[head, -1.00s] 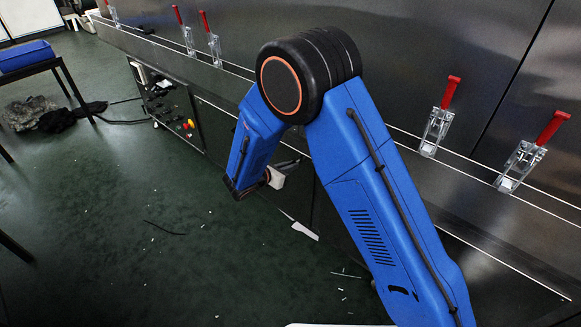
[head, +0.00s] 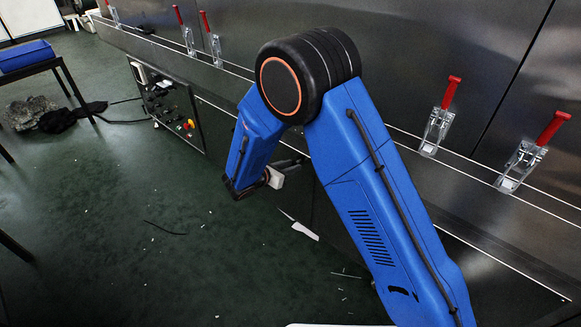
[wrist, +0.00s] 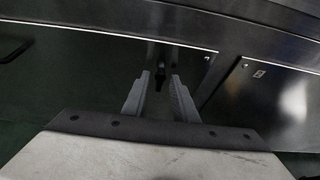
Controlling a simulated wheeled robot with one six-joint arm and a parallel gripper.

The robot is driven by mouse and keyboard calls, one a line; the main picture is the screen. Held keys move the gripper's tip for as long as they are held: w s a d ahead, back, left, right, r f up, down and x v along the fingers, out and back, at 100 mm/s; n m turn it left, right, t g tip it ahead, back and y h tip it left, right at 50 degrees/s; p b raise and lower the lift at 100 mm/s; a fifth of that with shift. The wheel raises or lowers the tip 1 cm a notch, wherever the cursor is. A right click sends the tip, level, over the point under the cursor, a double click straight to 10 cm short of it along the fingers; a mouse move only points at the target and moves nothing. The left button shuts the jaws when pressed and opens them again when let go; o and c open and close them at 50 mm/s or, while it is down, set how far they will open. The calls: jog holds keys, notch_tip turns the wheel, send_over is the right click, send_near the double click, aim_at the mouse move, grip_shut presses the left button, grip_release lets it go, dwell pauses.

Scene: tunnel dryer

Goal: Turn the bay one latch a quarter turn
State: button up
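In the head view several clamps with upright red handles stand along the steel dryer wall. Two are at the right, a nearer one (head: 522,160) and another beside it (head: 437,122); two more are farther off (head: 186,36) and (head: 212,44). I cannot tell which latch belongs to bay one. My gripper (wrist: 160,82) shows in the wrist view with its two grey fingers apart. A small dark upright piece (wrist: 160,77) shows in the gap between the fingers, below the steel ledge; I cannot tell whether it is the latch or whether they touch it. My arm mostly hides the gripper in the head view.
A control box (head: 165,105) with red and yellow buttons stands low by the wall. A blue tray (head: 27,57) sits on a table at the left, with dark cloth (head: 58,119) on the floor nearby. Scraps litter the green floor (head: 110,220), which is otherwise open.

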jog(key=v, duration=1.7)
jog(key=shift+r, duration=0.15)
jog(key=d+r+m+g, duration=0.2)
jog(key=d+r+m, duration=0.15)
jog(key=d, duration=0.45)
jog(key=d+r+m+g, duration=0.2)
jog(key=d+r+m, duration=0.15)
jog(key=d, duration=0.35)
jog(key=s+d+r+m+g+y, duration=0.15)
jog(key=s+d+r+m, duration=0.25)
jog(key=d, duration=0.5)
jog(key=s+d+r+m+g+y, duration=0.1)
jog(key=s+d+r+m+g, duration=0.3)
jog(key=d, duration=0.6)
jog(key=s+d+r+m+t+y, duration=0.1)
jog(key=s+d+r+m+y, duration=0.1)
jog(key=s+m, duration=0.4)
jog(key=s+d+r+m+t+y, duration=0.1)
jog(key=s+d+m+y, duration=0.3)
jog(key=s, duration=0.9)
jog(key=shift+d+r+m+t, duration=0.4)
jog(key=shift+d+m+t, duration=0.35)
jog(key=shift+d+m, duration=0.8)
jog(key=shift+s+a+m, duration=0.1)
jog(key=shift+a+m, duration=0.15)
